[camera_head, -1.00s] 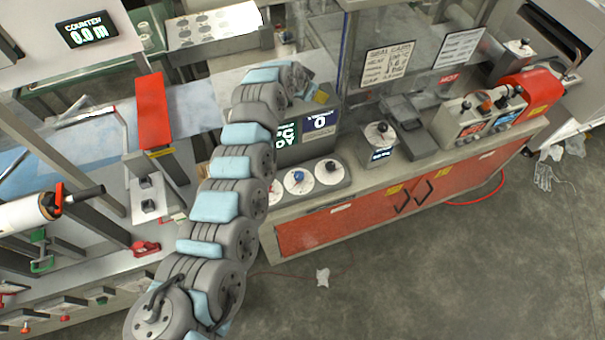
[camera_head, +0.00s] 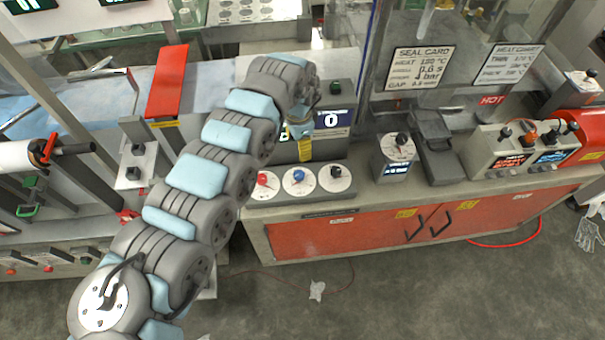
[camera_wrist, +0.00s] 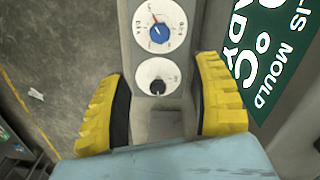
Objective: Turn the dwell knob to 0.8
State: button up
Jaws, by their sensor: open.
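Three dials with knobs sit in a row on the bench in the head view: a red knob (camera_head: 263,180), a blue knob (camera_head: 299,176) and a black knob (camera_head: 336,172). I cannot read which one is labelled dwell. The wrist view shows the blue knob (camera_wrist: 159,31) on a white dial with its pointer tilted, and the black knob (camera_wrist: 157,87) below it. My gripper (camera_wrist: 160,70) is open, its yellow fingers either side of the panel with the black dial between them, touching no knob that I can see. One yellow finger of my gripper (camera_head: 306,149) shows behind the dials in the head view.
Another knob box (camera_head: 394,158) stands right of the dials, beside a dark press (camera_head: 437,145). A seal card (camera_head: 419,66) hangs behind. Red cabinet doors (camera_head: 400,222) lie below.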

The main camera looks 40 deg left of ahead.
aim_at(299, 174)
notch_tip(299, 174, down, 14)
jog(key=shift+d+r, duration=0.1)
jog(key=shift+d, duration=0.05)
jog(key=shift+f, duration=0.9)
jog(key=shift+c, duration=0.3)
grip_shut()
